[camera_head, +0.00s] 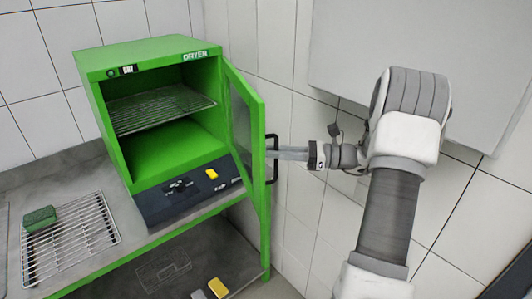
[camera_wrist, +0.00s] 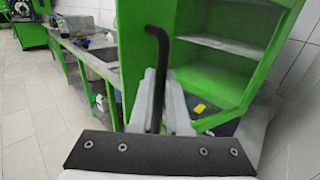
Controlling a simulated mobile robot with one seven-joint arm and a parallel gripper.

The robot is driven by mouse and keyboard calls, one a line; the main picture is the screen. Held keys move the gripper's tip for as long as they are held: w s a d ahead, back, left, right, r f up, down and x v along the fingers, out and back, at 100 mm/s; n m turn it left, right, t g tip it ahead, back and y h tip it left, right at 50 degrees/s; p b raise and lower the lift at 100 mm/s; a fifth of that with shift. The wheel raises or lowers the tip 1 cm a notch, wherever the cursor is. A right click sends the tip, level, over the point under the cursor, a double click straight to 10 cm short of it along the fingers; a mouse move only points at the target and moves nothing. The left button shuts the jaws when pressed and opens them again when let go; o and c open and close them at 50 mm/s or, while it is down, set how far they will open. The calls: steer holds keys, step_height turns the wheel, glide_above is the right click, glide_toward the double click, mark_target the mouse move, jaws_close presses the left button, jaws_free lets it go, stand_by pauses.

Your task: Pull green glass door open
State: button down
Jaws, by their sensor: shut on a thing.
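The green glass door (camera_head: 240,125) of the green dryer (camera_head: 150,53) stands swung open on its right side, at a wide angle to the front. Its black handle (camera_head: 273,160) is on the door's outer face. My gripper (camera_head: 283,154) reaches in from the right and is shut on the handle. In the wrist view the black handle (camera_wrist: 158,60) runs down between the fingers of my gripper (camera_wrist: 160,105). The door's green edge (camera_wrist: 133,50) shows just behind the handle there. Inside the dryer a wire shelf (camera_head: 160,108) is visible.
The dryer stands on a grey bench (camera_head: 60,185) with a green frame. A wire rack (camera_head: 70,240) with a green sponge (camera_head: 40,219) lies at left. A yellow object (camera_head: 218,288) is on the lower shelf. The tiled wall (camera_head: 300,215) is close to the door's right.

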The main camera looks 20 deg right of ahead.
steer(key=shift+w+d+r, duration=0.1)
steer(key=shift+d+r, duration=0.05)
steer(key=shift+d, duration=0.55)
steer(key=c, duration=0.9)
jaws_free()
